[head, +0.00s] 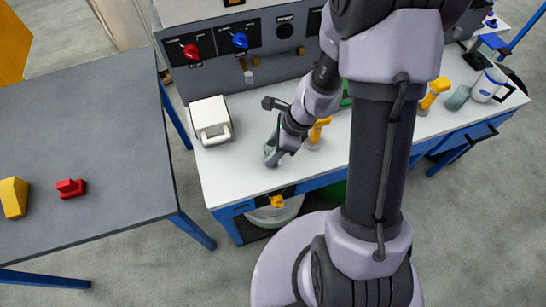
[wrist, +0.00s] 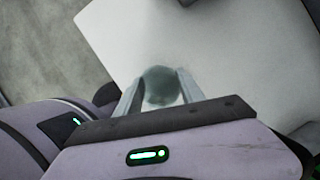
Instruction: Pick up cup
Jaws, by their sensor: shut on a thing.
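A grey-green cup (head: 269,157) is at the front left part of the white worktop. My gripper (head: 276,149) is around it, with the arm reaching down from the right. In the wrist view the round top of the cup (wrist: 160,86) sits between my two fingers, which are shut on it. I cannot tell whether the cup touches the worktop or is slightly raised. A second similar grey-green cup (head: 458,97) lies at the right end of the worktop.
The white worktop (head: 232,173) carries a white box-shaped appliance (head: 210,119) on the left, yellow-handled tools (head: 433,92) and a white-and-blue jug (head: 488,85) on the right. A panel with red and blue knobs (head: 240,40) stands behind. A grey table (head: 90,130) holds red and yellow blocks.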

